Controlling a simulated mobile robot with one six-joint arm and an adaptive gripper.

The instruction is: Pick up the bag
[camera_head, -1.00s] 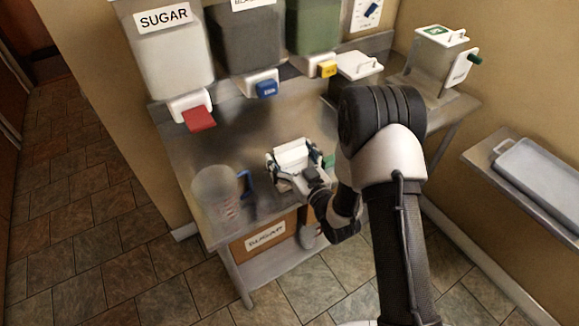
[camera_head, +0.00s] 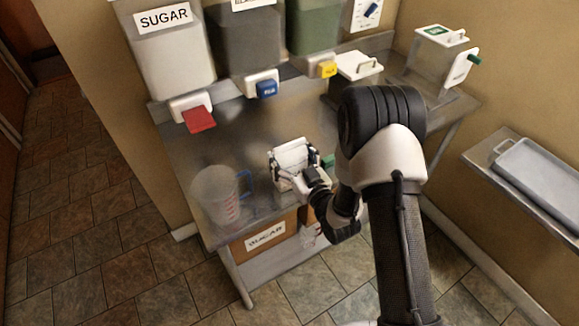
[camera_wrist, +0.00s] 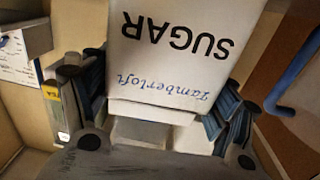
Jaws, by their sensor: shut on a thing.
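The bag is a white block printed "SUGAR" and "Lamberloft", upside down in the wrist view (camera_wrist: 165,40). In the head view the bag (camera_head: 292,153) is at the middle of the steel table, right of the measuring jug. My gripper (camera_head: 296,168) is around the bag's sides and shut on it. In the wrist view my gripper's dark fingers (camera_wrist: 160,100) flank the bag left and right. The bag's underside is hidden, so I cannot tell whether it touches the table.
A clear measuring jug (camera_head: 215,200) with a blue handle stands at the table's front left. Large bins with red (camera_head: 199,118), blue and yellow spouts line the back. A lidded container (camera_head: 357,66) is at the back right. A cardboard box labelled sugar (camera_head: 265,238) sits below.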

